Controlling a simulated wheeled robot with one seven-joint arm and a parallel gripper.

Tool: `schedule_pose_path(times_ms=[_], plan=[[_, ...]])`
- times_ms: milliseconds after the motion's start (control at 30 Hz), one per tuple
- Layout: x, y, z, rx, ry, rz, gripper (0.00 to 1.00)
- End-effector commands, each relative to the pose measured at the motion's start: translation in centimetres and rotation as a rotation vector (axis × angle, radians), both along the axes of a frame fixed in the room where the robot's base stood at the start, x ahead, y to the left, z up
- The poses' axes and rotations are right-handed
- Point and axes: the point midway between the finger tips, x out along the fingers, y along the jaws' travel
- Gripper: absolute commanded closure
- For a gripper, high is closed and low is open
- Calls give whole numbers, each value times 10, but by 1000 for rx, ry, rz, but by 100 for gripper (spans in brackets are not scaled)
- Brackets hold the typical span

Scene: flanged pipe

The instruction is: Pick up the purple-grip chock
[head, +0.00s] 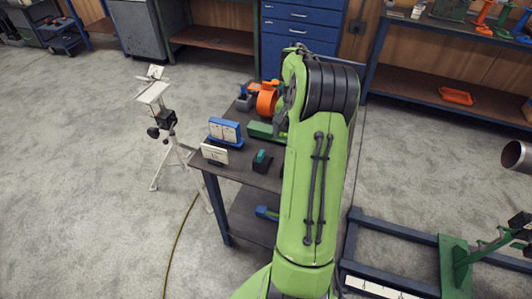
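I see no purple grip in the head view. A dark block with a teal top (262,161), perhaps a chock, sits near the front of the dark work table (233,172). My green arm covers the right part of the table and whatever lies behind it. My gripper is not visible; the arm's upper end hides that area.
A blue stand with white cards (224,132), a small white card (214,153), an orange tool (266,98) and a green case (262,130) crowd the table. A white tripod (168,140) stands left. A dark blue frame (400,233) lies right.

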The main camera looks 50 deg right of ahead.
Motion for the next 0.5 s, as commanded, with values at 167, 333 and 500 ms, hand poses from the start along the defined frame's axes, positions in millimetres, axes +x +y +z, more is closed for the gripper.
schedule_pose_path(times_ms=[167, 333, 500], plan=[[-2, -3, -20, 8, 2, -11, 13], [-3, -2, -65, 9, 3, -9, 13], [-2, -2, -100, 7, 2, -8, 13]])
